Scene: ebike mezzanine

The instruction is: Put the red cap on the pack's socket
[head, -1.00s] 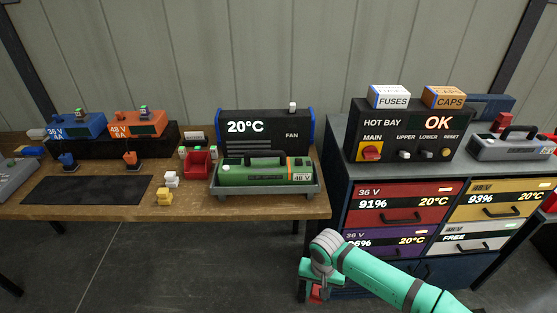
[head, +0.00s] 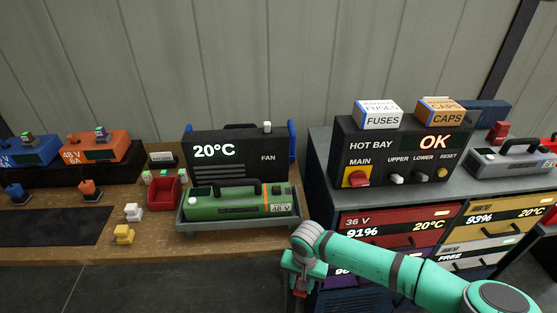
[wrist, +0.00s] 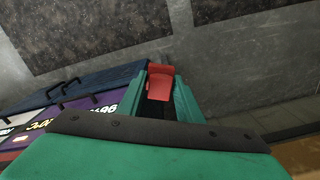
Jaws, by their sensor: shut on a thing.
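My gripper (head: 301,284) is low in front of the cabinet's left edge, past the bench's right end. It is shut on the red cap (wrist: 160,84), which shows between the teal fingers in the wrist view. In the head view only a little of the cap (head: 299,292) shows under the gripper. A green 48 V pack (head: 230,205) with a black handle lies in a grey tray (head: 188,225) on the bench, up and left of my gripper. A grey pack (head: 500,160) sits on the cabinet top at right. I cannot make out a socket clearly on either pack.
A black 20°C fan unit (head: 225,165) stands behind the green pack. A red bin (head: 165,195) and white (head: 133,212) and yellow (head: 123,235) pieces are left of it. The hot bay panel (head: 400,155) and drawers (head: 400,222) are at right. Floor in front is open.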

